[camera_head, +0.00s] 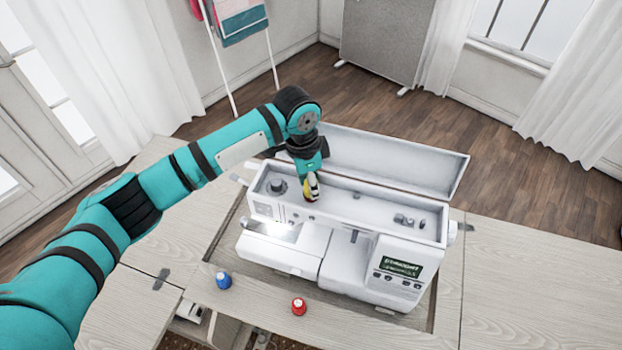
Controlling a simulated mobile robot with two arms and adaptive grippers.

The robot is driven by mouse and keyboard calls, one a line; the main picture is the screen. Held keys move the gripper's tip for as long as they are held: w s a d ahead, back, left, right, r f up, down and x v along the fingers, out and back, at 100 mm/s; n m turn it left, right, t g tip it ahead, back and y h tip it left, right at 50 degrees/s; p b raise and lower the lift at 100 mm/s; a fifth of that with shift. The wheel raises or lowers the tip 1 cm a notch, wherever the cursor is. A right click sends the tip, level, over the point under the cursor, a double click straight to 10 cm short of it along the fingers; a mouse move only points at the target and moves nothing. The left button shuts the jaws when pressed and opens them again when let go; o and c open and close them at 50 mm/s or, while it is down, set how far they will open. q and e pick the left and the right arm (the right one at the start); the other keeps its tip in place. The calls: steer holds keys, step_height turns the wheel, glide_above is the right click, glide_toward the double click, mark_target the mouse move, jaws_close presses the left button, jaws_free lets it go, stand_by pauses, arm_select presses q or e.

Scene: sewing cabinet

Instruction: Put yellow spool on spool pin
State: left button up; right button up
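The white sewing machine (340,247) stands in the cabinet's cut-out with its top lid (390,162) open to the rear. My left gripper (312,190) points down over the left half of the open top compartment. The yellow spool (312,193) shows small between its fingertips, partly covered by them, and the gripper appears shut on it. I cannot tell whether the spool touches anything below it. The spool pin is not clearly visible. My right gripper is not in view.
The cabinet top on the right (530,285) is clear. The raised lid stands close behind my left gripper.

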arm_select(q)
steer(key=o, duration=0.9)
step_height(320, 180, up, 12)
steer(key=a, duration=0.1)
steer(key=shift+s+a, duration=0.2)
steer(key=shift+s+f, duration=0.1)
steer(key=shift+f, duration=0.05)
stand_by(0.4)
